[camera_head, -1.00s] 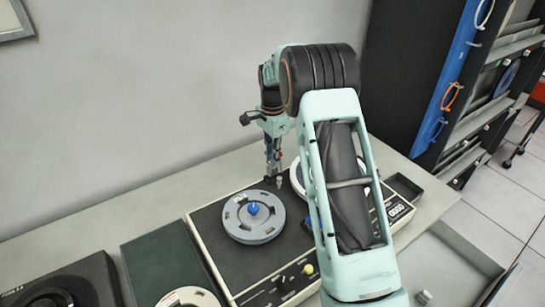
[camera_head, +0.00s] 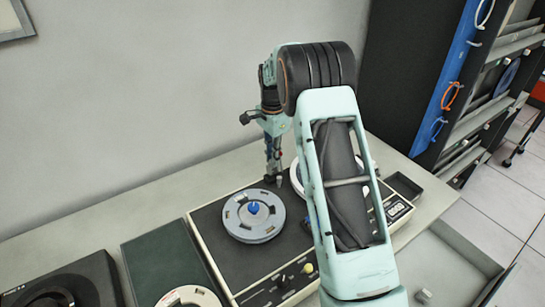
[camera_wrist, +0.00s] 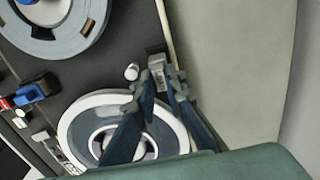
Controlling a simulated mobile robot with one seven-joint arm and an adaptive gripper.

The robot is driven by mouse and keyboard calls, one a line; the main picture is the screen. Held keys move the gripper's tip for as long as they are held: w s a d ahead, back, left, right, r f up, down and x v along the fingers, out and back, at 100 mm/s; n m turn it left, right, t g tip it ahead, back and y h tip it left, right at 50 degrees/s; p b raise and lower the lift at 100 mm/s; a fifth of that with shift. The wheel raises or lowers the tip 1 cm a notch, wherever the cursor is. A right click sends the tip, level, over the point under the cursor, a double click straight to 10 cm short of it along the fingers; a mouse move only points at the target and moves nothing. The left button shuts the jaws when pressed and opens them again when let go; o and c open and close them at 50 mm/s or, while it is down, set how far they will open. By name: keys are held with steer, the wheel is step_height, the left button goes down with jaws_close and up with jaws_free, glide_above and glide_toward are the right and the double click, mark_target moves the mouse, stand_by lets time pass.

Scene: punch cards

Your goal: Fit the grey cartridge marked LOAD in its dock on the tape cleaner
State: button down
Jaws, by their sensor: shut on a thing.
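My gripper (camera_wrist: 162,84) is shut on a small grey cartridge (camera_wrist: 157,63) with a pale label, between the fingertips in the wrist view. I cannot read the label's marking. In the head view my gripper (camera_head: 273,172) points down at the back edge of the tape cleaner (camera_head: 213,236). The cartridge is at or just above the cleaner's dark deck beside its pale rim; I cannot tell whether it touches. The dock is not clearly visible, probably hidden under the cartridge and fingers.
A short pale post (camera_wrist: 132,71) stands close beside the cartridge. A grey reel with a blue hub (camera_head: 254,209) and a white reel (camera_wrist: 83,121) sit on the deck. A small dark tray (camera_head: 405,187) lies at right. A wall rises behind the table.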

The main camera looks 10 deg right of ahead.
steer(key=shift+f+b, duration=0.9)
steer(key=shift+f, duration=0.75)
stand_by(0.8)
steer(key=c, duration=1.9)
jaws_free()
steer(key=shift+c, duration=0.9)
steer(key=shift+r+p, duration=2.6)
steer(key=shift+r, duration=1.45)
steer(key=shift+a+f, duration=0.1)
